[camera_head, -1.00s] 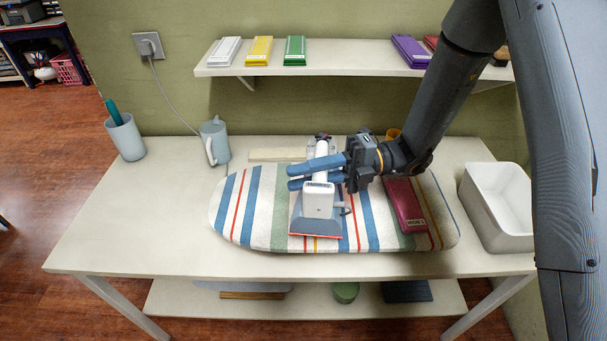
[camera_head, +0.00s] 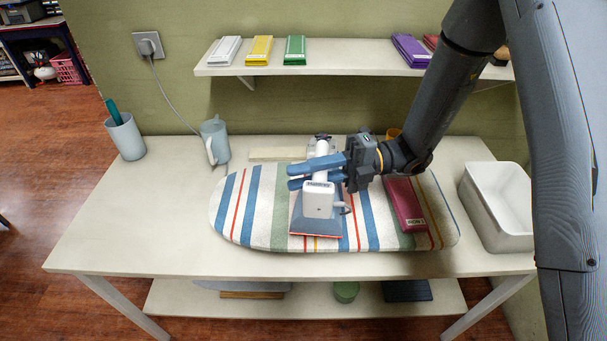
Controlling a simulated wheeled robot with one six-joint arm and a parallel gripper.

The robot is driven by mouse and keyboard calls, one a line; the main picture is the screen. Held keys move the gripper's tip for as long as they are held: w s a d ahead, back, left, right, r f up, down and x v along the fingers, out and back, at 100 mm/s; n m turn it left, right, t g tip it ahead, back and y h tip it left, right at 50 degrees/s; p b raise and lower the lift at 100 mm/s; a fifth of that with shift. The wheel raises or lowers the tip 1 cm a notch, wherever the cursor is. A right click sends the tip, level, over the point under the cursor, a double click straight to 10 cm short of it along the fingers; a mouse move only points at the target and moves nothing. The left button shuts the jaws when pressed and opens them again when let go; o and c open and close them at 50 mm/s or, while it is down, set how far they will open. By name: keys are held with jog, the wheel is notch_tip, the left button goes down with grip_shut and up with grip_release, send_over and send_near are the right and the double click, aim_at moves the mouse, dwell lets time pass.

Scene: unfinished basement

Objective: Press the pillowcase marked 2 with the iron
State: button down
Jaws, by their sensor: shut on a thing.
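The iron (camera_head: 318,201), white with a grey-blue lower part and a red edge, rests on or just above the striped ironing board (camera_head: 233,205); I cannot tell which. My gripper (camera_head: 316,172), with blue fingers, comes from the right and is shut on the iron's upright white handle. A folded dark red cloth (camera_head: 405,203) with a small label lies on the board to the right of the iron, apart from it. Its label is too small to read surely, so I cannot tell whether it is the pillowcase marked 2. Anything under the iron is hidden.
A white bin (camera_head: 499,205) stands right of the board. A grey-blue jug (camera_head: 214,142) and a cup (camera_head: 125,136) stand at the left. The shelf (camera_head: 330,70) above holds several folded coloured pieces. The table's left part is clear.

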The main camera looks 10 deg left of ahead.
jog(key=shift+s+d+p, duration=0.15)
jog(key=shift+s+p, duration=0.55)
jog(key=shift+s, duration=0.3)
dwell(0.6)
jog(key=shift+w+a, duration=0.15)
jog(key=shift+w, duration=0.75)
jog(key=shift+w+a, duration=0.1)
jog(key=shift+w, duration=0.75)
dwell(0.6)
jog(key=shift+s+d+p, duration=0.1)
jog(key=shift+s+p, duration=0.35)
jog(key=shift+s, duration=0.3)
dwell(0.6)
jog(key=shift+r, duration=0.1)
dwell(0.6)
notch_tip(320, 180, up, 9)
jog(key=p, duration=0.5)
dwell(0.6)
